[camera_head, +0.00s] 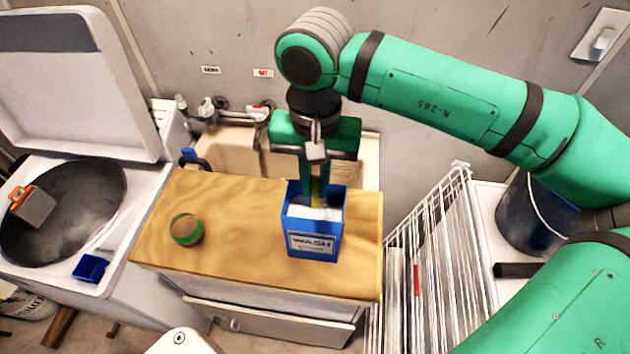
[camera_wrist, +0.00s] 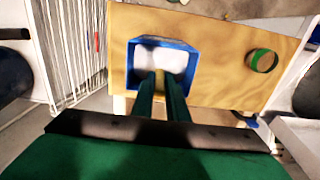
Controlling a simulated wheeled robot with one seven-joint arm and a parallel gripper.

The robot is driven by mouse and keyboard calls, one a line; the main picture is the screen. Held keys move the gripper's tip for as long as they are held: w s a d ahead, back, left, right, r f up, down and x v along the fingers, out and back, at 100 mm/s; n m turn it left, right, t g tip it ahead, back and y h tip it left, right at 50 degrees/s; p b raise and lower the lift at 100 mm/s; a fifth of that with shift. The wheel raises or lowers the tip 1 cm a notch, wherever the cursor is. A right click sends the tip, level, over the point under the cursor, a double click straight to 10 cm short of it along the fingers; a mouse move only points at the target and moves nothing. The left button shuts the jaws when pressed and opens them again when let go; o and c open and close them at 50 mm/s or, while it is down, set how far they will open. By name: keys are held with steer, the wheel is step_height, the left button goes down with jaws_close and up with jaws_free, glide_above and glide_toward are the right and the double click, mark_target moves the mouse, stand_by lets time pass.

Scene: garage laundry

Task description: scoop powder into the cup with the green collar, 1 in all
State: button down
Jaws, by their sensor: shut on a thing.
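The cup with the green collar (camera_head: 186,229) stands on the left part of the wooden top, and its round opening looks brown inside. It also shows at the right in the wrist view (camera_wrist: 263,60). The open blue box marked WASH (camera_head: 312,244) stands on the right part of the top, with white powder (camera_wrist: 183,61) inside. My gripper (camera_head: 314,190) points down into this box, shut on a thin yellow thing (camera_head: 316,192), probably the scoop's handle. The scoop's bowl is hidden in the box and behind my fingers (camera_wrist: 160,82).
At the left is an open-lidded washer (camera_head: 130,215) with a blue tray (camera_head: 90,267) and an orange-and-grey object (camera_head: 33,205) on it. A sink (camera_head: 235,155) lies behind the wooden top (camera_head: 240,225). A white wire rack (camera_head: 440,250) borders the right. The top between cup and box is clear.

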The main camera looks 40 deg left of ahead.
step_height(320, 180, up, 14)
stand_by(1.3)
stand_by(0.3)
stand_by(0.4)
